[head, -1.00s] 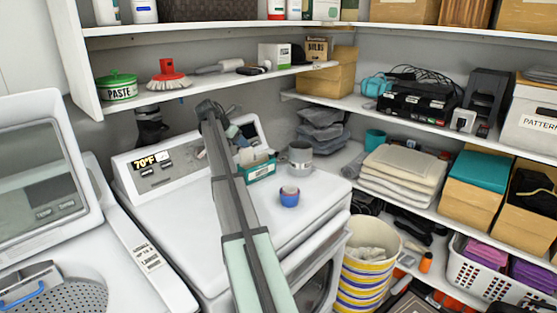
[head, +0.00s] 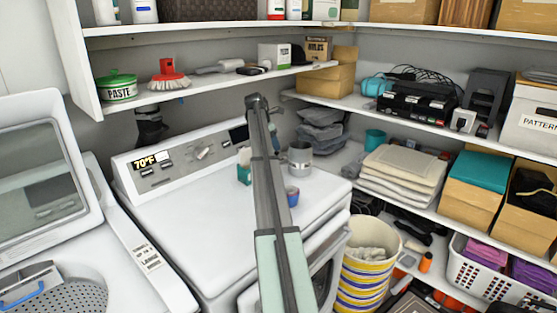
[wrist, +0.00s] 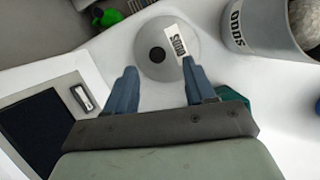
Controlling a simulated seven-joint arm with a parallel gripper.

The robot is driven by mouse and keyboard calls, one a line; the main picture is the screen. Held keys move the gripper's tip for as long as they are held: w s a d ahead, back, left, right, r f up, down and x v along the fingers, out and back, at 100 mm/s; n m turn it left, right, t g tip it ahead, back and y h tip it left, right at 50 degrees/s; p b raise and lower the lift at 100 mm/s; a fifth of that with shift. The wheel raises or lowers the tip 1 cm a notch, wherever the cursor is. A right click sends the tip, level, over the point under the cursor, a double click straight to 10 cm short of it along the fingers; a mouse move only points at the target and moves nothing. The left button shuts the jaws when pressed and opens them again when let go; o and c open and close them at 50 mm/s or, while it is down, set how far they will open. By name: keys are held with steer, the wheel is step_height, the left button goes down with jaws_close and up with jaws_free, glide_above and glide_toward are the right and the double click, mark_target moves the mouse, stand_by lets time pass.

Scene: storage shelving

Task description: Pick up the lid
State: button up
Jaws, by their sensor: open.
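The lid (wrist: 152,28) is a round grey disc with a dark round spot at its centre and an ODDS label. It lies on the white surface in the wrist view, beside a grey canister (wrist: 238,35) that also reads ODDS. The canister stands on the white machine top in the head view (head: 300,160). My gripper (wrist: 159,72) is open, its two blue fingers pointing toward the lid with nothing held between them. The right fingertip overlaps the lid's label edge in the picture; contact cannot be told. In the head view my arm hides the fingers and lid.
A teal box (head: 243,173) stands left of my arm and shows partly under my gripper in the wrist view (wrist: 233,98). The control panel (head: 165,165) and shelf (head: 215,86) are behind. The machine top's left is clear.

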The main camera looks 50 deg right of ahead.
steer(key=shift+x, duration=2.25)
steer(key=shift+w, duration=0.15)
jaws_close()
